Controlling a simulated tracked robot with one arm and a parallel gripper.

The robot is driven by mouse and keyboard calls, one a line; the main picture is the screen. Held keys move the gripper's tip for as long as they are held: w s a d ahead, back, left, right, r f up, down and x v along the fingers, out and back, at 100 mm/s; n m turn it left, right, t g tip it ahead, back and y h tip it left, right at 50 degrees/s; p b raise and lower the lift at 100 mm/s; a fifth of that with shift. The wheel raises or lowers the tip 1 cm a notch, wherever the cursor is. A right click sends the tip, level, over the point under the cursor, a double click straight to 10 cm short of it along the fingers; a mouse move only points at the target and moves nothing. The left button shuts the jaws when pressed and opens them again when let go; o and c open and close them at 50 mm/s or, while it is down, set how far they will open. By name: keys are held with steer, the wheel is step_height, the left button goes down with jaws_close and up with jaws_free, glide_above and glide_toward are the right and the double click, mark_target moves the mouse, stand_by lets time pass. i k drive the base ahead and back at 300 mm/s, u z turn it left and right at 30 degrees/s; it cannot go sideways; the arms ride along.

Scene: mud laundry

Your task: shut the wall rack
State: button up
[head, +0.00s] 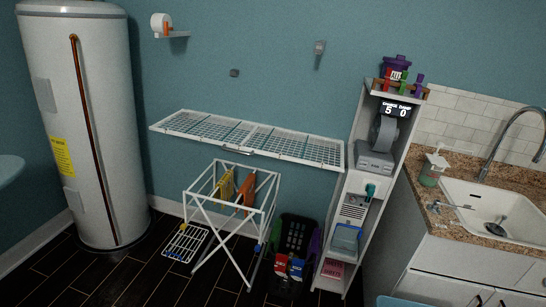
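The white wall rack (248,136) is in the middle of the head view, against the blue wall. It sticks out from the wall as a flat, roughly level panel of wire mesh in a white frame, so it stands open. A small handle (238,151) shows at the middle of its front edge. Nothing lies on the mesh. My gripper is not in view.
A folding drying rack (205,191) with yellow and orange cloths stands below the wall rack. A water heater (82,120) is at left. A black basket (297,234), a white shelf unit (347,205) and a sink counter (462,238) are at right. Dark floor is free in front.

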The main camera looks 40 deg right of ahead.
mark_target(155, 127)
steer(key=z, duration=0.75)
steer(key=i, duration=0.9)
steer(key=k, duration=0.55)
steer(key=u, duration=0.5)
steer(key=i, duration=1.8)
steer(key=z, duration=0.65)
